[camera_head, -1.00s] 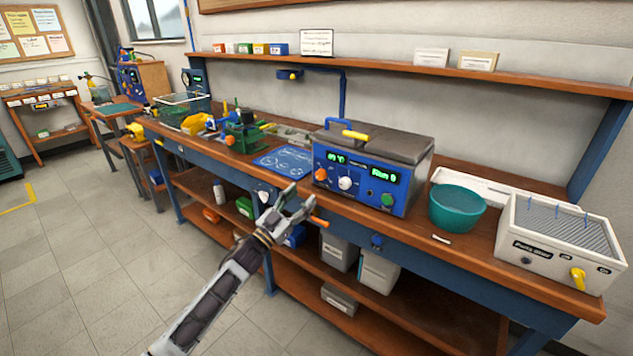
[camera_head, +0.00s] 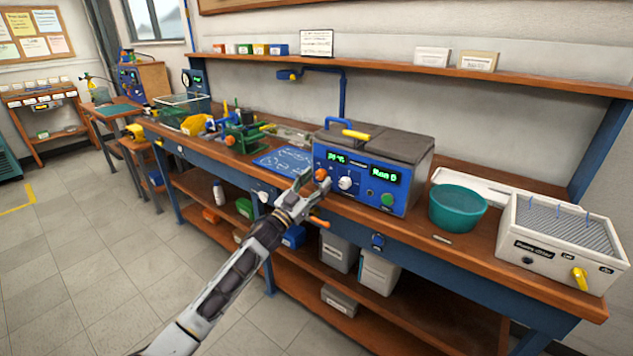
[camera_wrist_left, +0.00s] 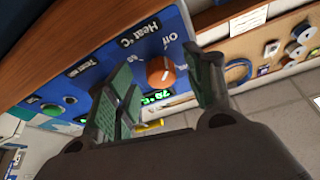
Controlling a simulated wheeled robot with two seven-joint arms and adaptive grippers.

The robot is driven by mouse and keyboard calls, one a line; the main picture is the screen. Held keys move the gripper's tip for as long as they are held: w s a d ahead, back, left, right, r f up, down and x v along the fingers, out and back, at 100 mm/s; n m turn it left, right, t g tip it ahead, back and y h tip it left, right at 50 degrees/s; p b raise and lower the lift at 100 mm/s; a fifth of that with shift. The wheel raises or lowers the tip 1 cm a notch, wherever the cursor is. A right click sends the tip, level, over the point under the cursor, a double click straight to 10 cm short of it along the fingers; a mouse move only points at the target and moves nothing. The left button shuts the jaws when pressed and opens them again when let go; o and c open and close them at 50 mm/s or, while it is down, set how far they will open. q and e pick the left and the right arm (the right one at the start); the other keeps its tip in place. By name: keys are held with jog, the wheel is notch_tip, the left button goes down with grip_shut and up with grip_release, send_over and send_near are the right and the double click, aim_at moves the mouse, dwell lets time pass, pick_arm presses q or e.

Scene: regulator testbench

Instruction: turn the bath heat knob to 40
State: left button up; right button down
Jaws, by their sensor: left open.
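The bath (camera_head: 368,182) is a blue-fronted box with a grey lid on the bench. An orange knob (camera_head: 320,174) sits at the left of its front panel. The wrist view shows the orange knob (camera_wrist_left: 160,72) beside the labels "Heat °C" and "Off". My left gripper (camera_head: 308,188) is open and empty in front of the panel's left end. In the wrist view its fingers (camera_wrist_left: 165,95) stand on either side of the orange knob's image; contact cannot be told. The green display's digits are hard to read. My right gripper is out of view.
A teal bowl (camera_head: 458,207) and a white box with a yellow tap (camera_head: 555,243) stand right of the bath. A blue mat (camera_head: 284,161) and green equipment (camera_head: 245,134) are to its left. The bench edge runs below the gripper; the floor in front is clear.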

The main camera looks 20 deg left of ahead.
pick_arm(q)
jog(key=shift+w+d+r, duration=0.1)
jog(key=shift+w+r, duration=0.05)
jog(key=shift+w, duration=0.1)
jog(key=shift+c, duration=0.3)
jog(key=c, duration=1)
jog(key=shift+o, duration=0.2)
jog(key=shift+m, duration=0.3)
